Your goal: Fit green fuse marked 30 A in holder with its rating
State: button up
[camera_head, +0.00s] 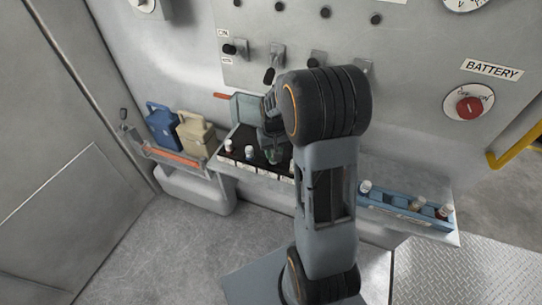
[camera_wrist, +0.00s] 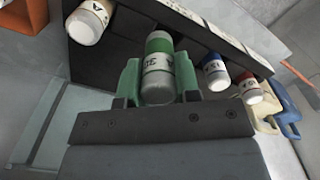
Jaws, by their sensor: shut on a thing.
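The green fuse (camera_wrist: 158,62), a white cylinder with a green band, is between the pale green fingers of my gripper (camera_wrist: 158,80) in the wrist view. Printed marks on it look like an upside-down 30. My gripper is shut on it. In the head view my gripper (camera_head: 272,143) is over the black holder block (camera_head: 237,153), mostly hidden by my arm. The holder block (camera_wrist: 185,25) also shows behind the fuse in the wrist view. The fuse's far end meets the dark block there; I cannot tell whether it is seated.
In the wrist view a white fuse (camera_wrist: 88,22) stands on one side, and a blue-banded fuse (camera_wrist: 215,72) and a red-banded fuse (camera_wrist: 249,88) on the other. A blue tray (camera_head: 400,212) with several fuses lies right of my arm.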

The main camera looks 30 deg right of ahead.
jog(key=shift+w+a+f, duration=0.1)
jog(key=shift+w+f, duration=0.65)
jog(key=shift+f, duration=1.65)
jog(key=shift+f, duration=0.2)
jog(key=o, duration=0.9)
jog(key=shift+r, duration=0.15)
